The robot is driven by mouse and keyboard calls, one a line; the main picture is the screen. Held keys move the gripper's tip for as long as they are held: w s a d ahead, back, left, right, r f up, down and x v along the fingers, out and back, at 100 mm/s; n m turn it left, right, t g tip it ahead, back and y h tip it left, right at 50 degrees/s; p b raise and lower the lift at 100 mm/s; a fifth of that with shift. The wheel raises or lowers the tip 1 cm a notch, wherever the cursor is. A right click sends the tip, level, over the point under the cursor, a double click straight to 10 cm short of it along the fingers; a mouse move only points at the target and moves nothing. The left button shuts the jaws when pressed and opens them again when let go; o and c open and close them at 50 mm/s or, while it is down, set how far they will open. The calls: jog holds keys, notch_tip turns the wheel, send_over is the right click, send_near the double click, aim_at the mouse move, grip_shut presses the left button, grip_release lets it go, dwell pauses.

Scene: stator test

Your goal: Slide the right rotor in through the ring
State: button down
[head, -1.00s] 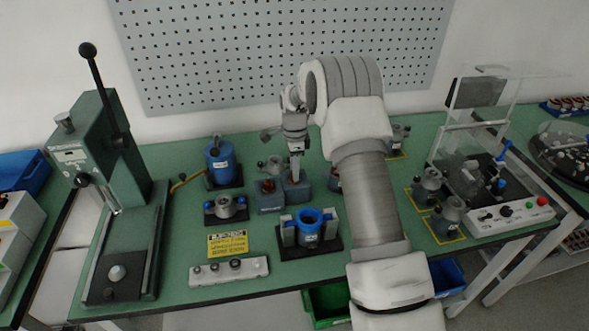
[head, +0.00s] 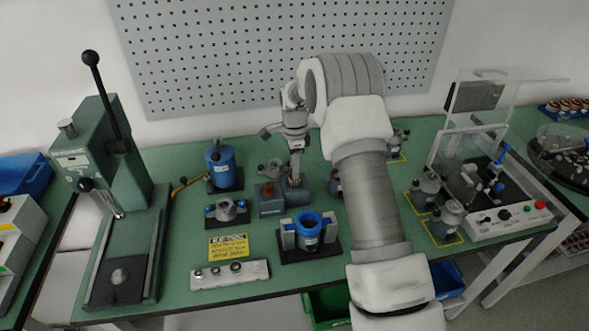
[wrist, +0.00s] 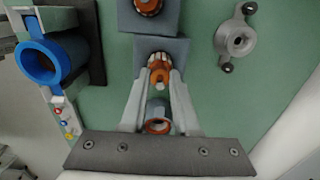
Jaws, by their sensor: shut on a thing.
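My gripper (head: 296,180) points down at the right grey block (head: 306,191) near the table's middle. In the wrist view its two fingers (wrist: 160,82) are shut on the right rotor (wrist: 158,78), which has copper-orange parts and a pale shaft. The rotor's far end is over or in the block (wrist: 180,48); I cannot tell whether it is clear of it. The blue ring (head: 308,222) stands upright in a dark holder, in front of the block, apart from the gripper. It also shows in the wrist view (wrist: 36,68), at left.
A left rotor (head: 268,187) sits in the left block (head: 271,206). A grey flanged part (head: 227,209) lies left of them, a blue pot (head: 222,166) behind. A green press (head: 118,160) stands far left. A clear-covered test box (head: 480,185) is at right.

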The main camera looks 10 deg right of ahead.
jog(key=shift+r+p, duration=1.65)
jog(key=shift+r, duration=1.5)
